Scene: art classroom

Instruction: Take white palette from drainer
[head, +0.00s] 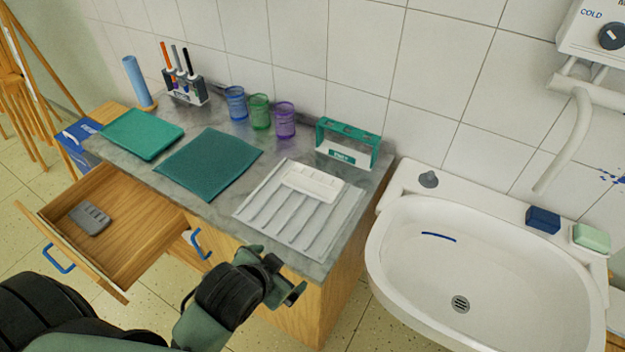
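The white palette (314,183) is a small slab with shallow wells. It lies across the back part of the white ribbed drainer (254,214), on the right part of the grey counter. My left gripper (287,274) is in front of the counter's front edge, nearer to me than the drainer and apart from the palette. Its fingers look spread, with nothing seen between them. My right gripper is not in view.
An open wooden drawer (140,243) holding a grey palette (90,218) juts out at left. A teal mat (209,163), teal tray (142,133), coloured jars (259,111) and a teal-and-white holder (347,143) share the counter (218,211). A sink (500,240) stands right.

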